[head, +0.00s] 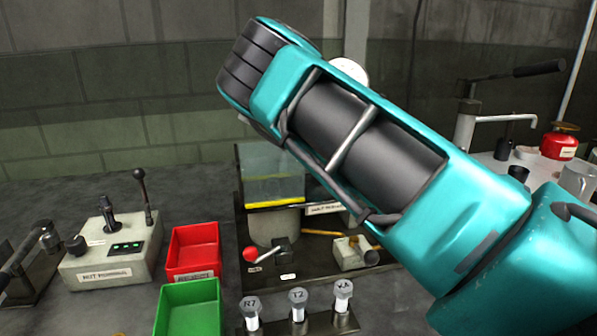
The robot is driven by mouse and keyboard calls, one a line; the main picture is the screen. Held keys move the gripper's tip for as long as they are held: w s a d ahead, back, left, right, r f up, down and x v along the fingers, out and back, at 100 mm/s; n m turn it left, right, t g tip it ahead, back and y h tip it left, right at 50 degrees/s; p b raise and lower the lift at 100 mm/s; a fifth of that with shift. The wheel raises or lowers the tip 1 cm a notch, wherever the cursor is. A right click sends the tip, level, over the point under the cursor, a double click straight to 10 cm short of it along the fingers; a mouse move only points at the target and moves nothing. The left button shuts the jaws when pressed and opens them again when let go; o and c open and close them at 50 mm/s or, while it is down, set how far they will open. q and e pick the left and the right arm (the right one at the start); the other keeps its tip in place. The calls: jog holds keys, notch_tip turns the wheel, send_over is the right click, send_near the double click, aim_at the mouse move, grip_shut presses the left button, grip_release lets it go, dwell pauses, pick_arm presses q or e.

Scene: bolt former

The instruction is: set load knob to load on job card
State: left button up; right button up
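No load knob or job card can be made out with certainty. The bolt former appears to be the machine with a clear guard (270,175) at the bench's middle, edged with a yellow strip. A red ball-ended lever (250,254) with a small unreadable label sits at its front. My teal and black right arm (370,140) crosses from the lower right to the upper middle and hides much of the machine's right side. Part of a white round face (352,70) shows behind the arm. Neither gripper is in view.
A grey control box (110,250) with levers stands at the left. Red (195,250) and green (188,308) bins sit beside it. A red canister (559,145) is at the far right. The back-left bench is clear.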

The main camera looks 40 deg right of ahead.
jog(key=c, duration=1)
jog(key=shift+c, duration=0.2)
jog(key=shift+n, duration=0.4)
jog(key=n, duration=0.4)
jog(key=shift+n+p, duration=0.3)
jog(key=shift+n, duration=0.1)
jog(key=n, duration=1.2)
jog(key=shift+w+n+g, duration=0.1)
jog(key=shift+n+g, duration=0.2)
jog(key=shift+n, duration=0.1)
jog(key=n, duration=0.5)
jog(key=shift+n, duration=0.3)
